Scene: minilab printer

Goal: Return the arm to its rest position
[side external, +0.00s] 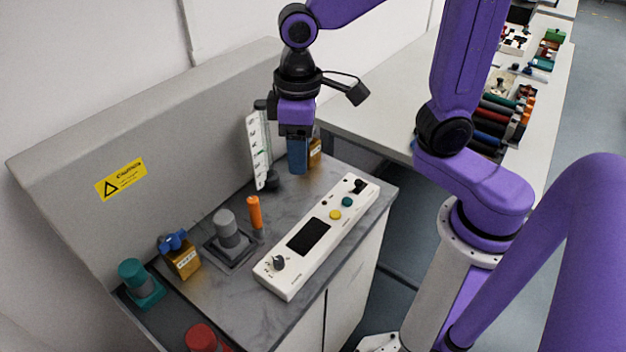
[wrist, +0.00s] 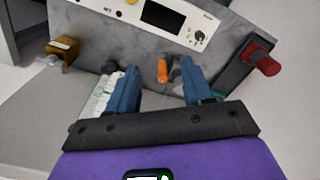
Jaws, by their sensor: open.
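My purple arm reaches in from the right in the side view, and my gripper (side external: 297,155) points down over the back end of the grey marbled worktop (side external: 218,292). The gripper's blue fingers also show in the wrist view (wrist: 160,85), spread apart with nothing between them. In the side view the gripper is close to a white upright board (side external: 258,150) and partly covers a brass block (side external: 315,153). I cannot tell whether the fingers touch either one.
A white control panel (side external: 290,275) lies along the worktop's front edge. A side table (side external: 385,95) holds several objects.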

